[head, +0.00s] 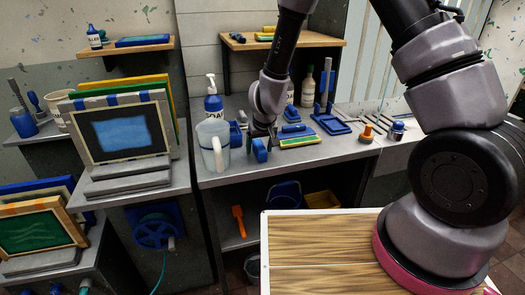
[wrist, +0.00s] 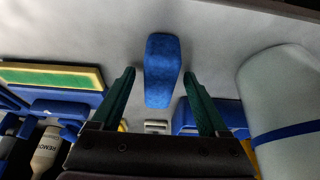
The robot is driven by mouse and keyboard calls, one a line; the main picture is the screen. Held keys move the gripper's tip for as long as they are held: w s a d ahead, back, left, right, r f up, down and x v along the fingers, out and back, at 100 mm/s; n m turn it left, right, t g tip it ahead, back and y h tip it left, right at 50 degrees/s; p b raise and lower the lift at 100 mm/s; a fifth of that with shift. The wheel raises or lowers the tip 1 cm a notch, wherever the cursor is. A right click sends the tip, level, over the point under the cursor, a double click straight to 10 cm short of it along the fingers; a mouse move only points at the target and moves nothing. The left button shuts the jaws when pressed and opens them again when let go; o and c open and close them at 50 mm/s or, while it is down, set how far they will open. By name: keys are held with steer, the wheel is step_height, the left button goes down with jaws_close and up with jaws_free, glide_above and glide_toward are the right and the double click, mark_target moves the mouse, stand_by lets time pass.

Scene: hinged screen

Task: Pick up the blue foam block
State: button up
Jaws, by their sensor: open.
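The blue foam block (head: 260,151) lies on the grey counter near its front edge, right of the clear pitcher. In the wrist view the blue foam block (wrist: 161,70) is an upright-looking rounded bar in the middle. My gripper (wrist: 159,74) is open, with one dark green finger on each side of the block and a visible gap on both sides. In the head view my gripper (head: 262,138) points down over the block, and its fingers are partly hidden. I cannot tell how far the fingertips are above the counter.
The pitcher (head: 213,146) stands close on the left; it also shows in the wrist view (wrist: 280,95). A green and yellow item (head: 299,141) lies to the right of the block. A soap bottle (head: 213,99) stands behind. A wooden-topped surface (head: 320,250) is in front.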

mark_target(259, 144)
jaws_close()
steer(key=shift+r, duration=0.1)
step_height(259, 144, up, 2)
steer(key=shift+r, duration=0.45)
steer(key=shift+a+r, duration=0.1)
steer(key=shift+r, duration=3.4)
